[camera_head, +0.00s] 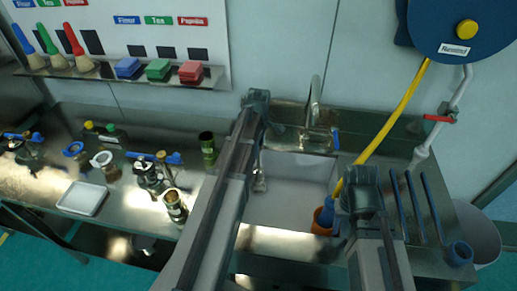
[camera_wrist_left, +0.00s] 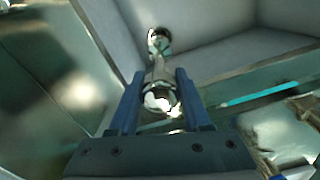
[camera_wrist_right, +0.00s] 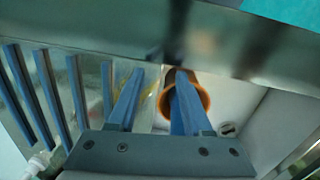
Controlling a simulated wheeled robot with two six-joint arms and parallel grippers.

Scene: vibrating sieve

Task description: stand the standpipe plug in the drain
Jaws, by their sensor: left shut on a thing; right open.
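My left gripper (camera_wrist_left: 158,82) is shut on the standpipe plug (camera_wrist_left: 161,101), a shiny metal pipe with a ring-like top end between the blue fingers. The pipe runs away from the fingers to a wider round metal part (camera_wrist_left: 158,41) at the sink floor. Whether that part is the plug's foot or the drain, and whether they touch, I cannot tell. In the head view the pipe's lower end (camera_head: 259,183) shows in the sink beside my left arm, and my left gripper (camera_head: 256,99) hides its top. My right gripper (camera_wrist_right: 160,72) is open and empty, also visible in the head view (camera_head: 360,195).
The sink (camera_head: 290,208) has a faucet (camera_head: 313,110) behind it. An orange cup (camera_head: 322,222) with a blue nozzle stands near my right gripper. A yellow hose (camera_head: 392,125) hangs from a blue reel (camera_head: 455,30). Blue rails (camera_head: 415,205) lie right. Bottles and tools fill the left counter.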

